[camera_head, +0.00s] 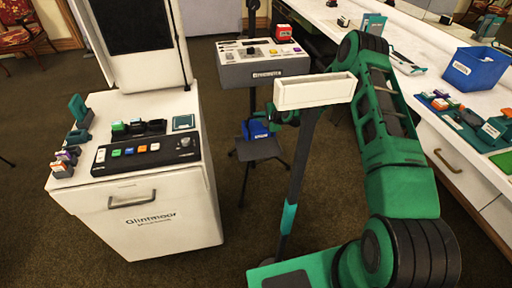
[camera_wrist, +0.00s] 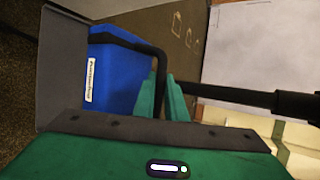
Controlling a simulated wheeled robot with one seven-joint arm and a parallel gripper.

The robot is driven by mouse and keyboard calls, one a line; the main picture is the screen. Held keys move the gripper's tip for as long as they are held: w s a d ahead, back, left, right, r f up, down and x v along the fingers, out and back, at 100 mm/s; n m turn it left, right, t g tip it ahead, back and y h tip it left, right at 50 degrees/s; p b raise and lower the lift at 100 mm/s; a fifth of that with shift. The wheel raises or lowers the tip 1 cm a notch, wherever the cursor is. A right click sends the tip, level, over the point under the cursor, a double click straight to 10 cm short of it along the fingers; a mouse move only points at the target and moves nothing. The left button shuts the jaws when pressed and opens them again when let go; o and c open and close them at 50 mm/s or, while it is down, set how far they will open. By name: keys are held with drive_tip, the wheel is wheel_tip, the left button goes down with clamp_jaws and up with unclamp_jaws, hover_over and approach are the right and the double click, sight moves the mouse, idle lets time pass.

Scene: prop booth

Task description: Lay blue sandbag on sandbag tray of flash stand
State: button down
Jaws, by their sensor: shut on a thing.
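The blue sandbag (camera_head: 256,129) is at the low dark sandbag tray (camera_head: 262,150) of the flash stand, in the middle of the head view. In the wrist view the sandbag (camera_wrist: 112,72) is close up, with a pale label and a black handle (camera_wrist: 135,42). My gripper (camera_head: 274,116) is at the bag's upper right side. Its green fingers (camera_wrist: 160,92) are shut at the handle. The bag looks over the tray; whether its underside touches the tray is hidden. The fingertips are partly hidden by the handle.
A grey console (camera_head: 263,72) stands behind the tray. A white cabinet (camera_head: 140,195) with a control panel is at the left. A white bar-shaped box (camera_head: 315,92) and its dark post are close in front, right of the tray. A counter with a blue bin (camera_head: 474,68) is at the right.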

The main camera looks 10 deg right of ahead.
sight(258, 125)
drive_tip(key=shift+w+f, duration=0.35)
drive_tip(key=shift+f, duration=0.25)
wheel_tip(258, 125, down, 5)
drive_tip(key=shift+w+a+r, duration=0.1)
drive_tip(key=shift+a+r, duration=0.05)
drive_tip(key=shift+f, duration=2.3)
drive_tip(key=c, duration=1.8)
unclamp_jaws()
drive_tip(key=shift+s+f, duration=0.2)
drive_tip(key=shift+r, duration=0.1)
drive_tip(key=v, duration=1.2)
